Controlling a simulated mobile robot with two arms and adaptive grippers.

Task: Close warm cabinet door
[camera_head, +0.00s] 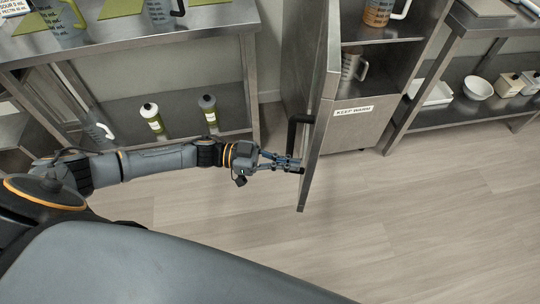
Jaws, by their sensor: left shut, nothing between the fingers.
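The warm cabinet (357,122) is a steel unit with a "KEEP WARM" label (354,112) on its lower front. Its door (319,130) stands open, swung out toward me and seen nearly edge-on. A dark bar handle (292,130) is on the door's left side. My left gripper (297,166) is shut and empty, beside the door's left face near its lower part, just below the handle. I cannot tell whether the fingertips touch the door. Inside the cabinet are a jug with amber contents (378,12) and a measuring jug (351,66). My right gripper is not in view.
A steel table (190,27) on the left holds jugs and green mats, with two bottles (152,118) on its lower shelf. A shelf unit (492,110) on the right holds a white bowl (478,88) and containers. The floor (400,220) in front is clear.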

